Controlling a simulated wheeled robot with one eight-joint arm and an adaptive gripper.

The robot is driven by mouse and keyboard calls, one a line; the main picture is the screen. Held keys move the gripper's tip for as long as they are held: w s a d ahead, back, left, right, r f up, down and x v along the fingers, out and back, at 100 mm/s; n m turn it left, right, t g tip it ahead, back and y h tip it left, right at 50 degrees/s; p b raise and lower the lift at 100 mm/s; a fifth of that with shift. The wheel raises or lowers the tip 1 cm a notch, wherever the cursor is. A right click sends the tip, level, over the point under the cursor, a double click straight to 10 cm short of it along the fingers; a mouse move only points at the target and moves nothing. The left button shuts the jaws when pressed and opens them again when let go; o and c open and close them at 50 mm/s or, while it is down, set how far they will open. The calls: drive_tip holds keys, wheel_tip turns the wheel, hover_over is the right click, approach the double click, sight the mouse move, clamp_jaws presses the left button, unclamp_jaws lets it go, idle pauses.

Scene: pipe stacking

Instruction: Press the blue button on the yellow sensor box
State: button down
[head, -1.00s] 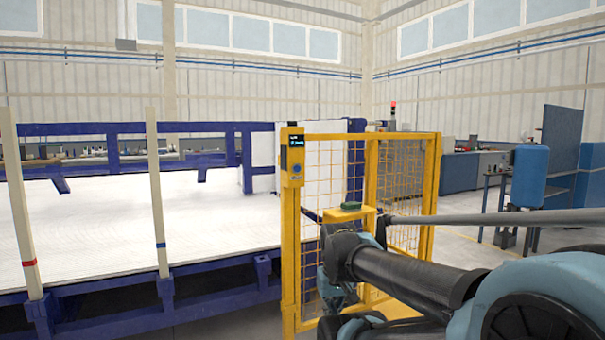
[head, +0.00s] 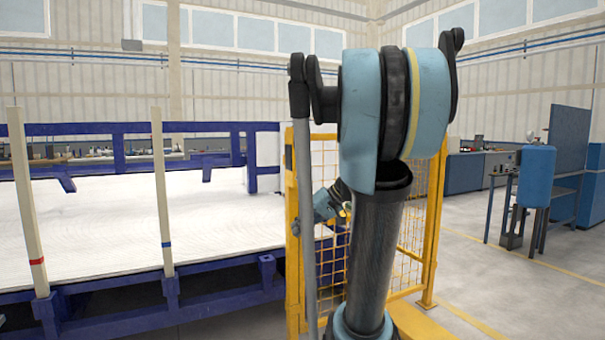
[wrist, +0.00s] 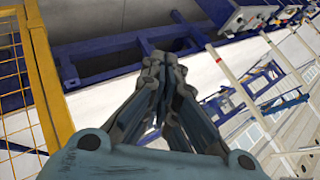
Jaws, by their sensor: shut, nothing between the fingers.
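The yellow sensor box (head: 288,157) is on the yellow fence post at the centre of the head view. Only a thin strip of it with a dark edge shows, since my arm and its side rod cover the rest. Its blue button is hidden. In the wrist view I cannot make out the box or the button. My gripper (wrist: 158,62) is shut and empty, with its fingers together, pointing toward the blue frame. Yellow fence stands at its left, apart from the fingertips. In the head view my wrist shows behind my arm, in front of the fence; the fingertips are unclear there.
The yellow mesh fence (head: 430,230) stands behind my arm. A long white bed with a blue frame (head: 118,150) and pale upright posts (head: 160,190) fills the left. A blue machine on a stand (head: 535,175) is at the right. The floor between is clear.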

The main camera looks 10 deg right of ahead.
sight(302, 169)
drive_tip(key=w+d+r+n+t+y, duration=0.1)
drive_tip(key=w+d+r+y, duration=0.1)
drive_tip(key=w, duration=0.4)
drive_tip(key=w+d+r+t+y, duration=0.1)
drive_tip(key=w+d+r+y, duration=0.1)
drive_tip(key=w+d+r, duration=0.2)
drive_tip(key=w+d+r+n+t+y, duration=0.1)
drive_tip(key=w+d+r, duration=0.2)
drive_tip(key=w+r, duration=0.4)
drive_tip(key=shift+w+d+n+t+y, duration=0.3)
drive_tip(key=shift+w+t+y, duration=0.1)
drive_tip(key=shift+w, duration=0.1)
drive_tip(key=shift+r, duration=0.15)
drive_tip(key=shift+w+a, duration=0.45)
drive_tip(key=shift+w, duration=0.95)
drive_tip(key=shift+w+a, duration=0.5)
drive_tip(key=shift+w, duration=0.9)
drive_tip(key=shift+w+a, duration=0.45)
drive_tip(key=shift+w, duration=0.95)
drive_tip(key=shift+w+a, duration=0.1)
drive_tip(key=shift+w, duration=0.25)
